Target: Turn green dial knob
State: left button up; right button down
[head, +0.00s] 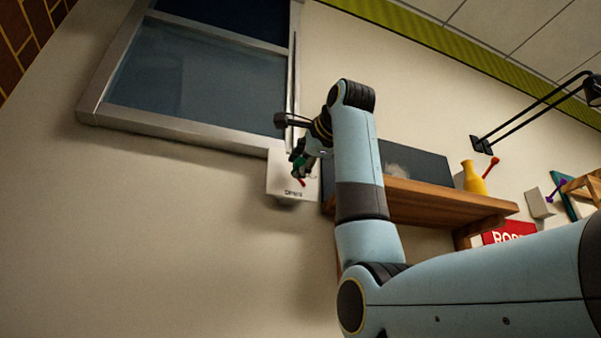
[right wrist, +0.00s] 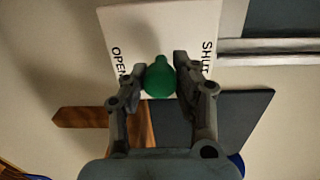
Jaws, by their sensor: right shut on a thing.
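The green dial knob (right wrist: 160,80) sits on a white wall plate (right wrist: 137,30) marked OPEN on the left and SHUT on the right in the right wrist view. My right gripper (right wrist: 160,72) is shut on the knob, one finger on each side of it. In the head view the right gripper (head: 299,160) is at the white plate (head: 280,188) below the window corner. Only a little green shows between its fingers there, and a small red mark shows below. My left gripper is in neither view.
A metal-framed window (head: 190,80) is up and left of the plate. A wooden shelf (head: 440,200) projects close to its right, with a dark panel (head: 428,164) behind and a yellow vase (head: 472,178) on top. The wall to the lower left is clear.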

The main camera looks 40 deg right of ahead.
jog(key=m+b, duration=0.1)
jog(key=m, duration=0.1)
jog(key=m+b, duration=0.1)
jog(key=m, duration=0.1)
jog(key=shift+f+m+b, duration=0.2)
jog(key=shift+m+b, duration=0.1)
jog(key=shift+b, duration=0.1)
jog(key=shift+m+t+b, duration=0.3)
jog(key=shift+m+b, duration=0.7)
jog(key=shift+m, duration=0.9)
jog(key=c, duration=1)
grip_release()
jog(key=shift+r, duration=0.1)
jog(key=shift+s, duration=0.1)
jog(key=s, duration=0.4)
jog(key=s+a, duration=0.1)
jog(key=s, duration=0.2)
jog(key=s+a, duration=0.1)
jog(key=s, duration=0.3)
jog(key=shift+s, duration=0.3)
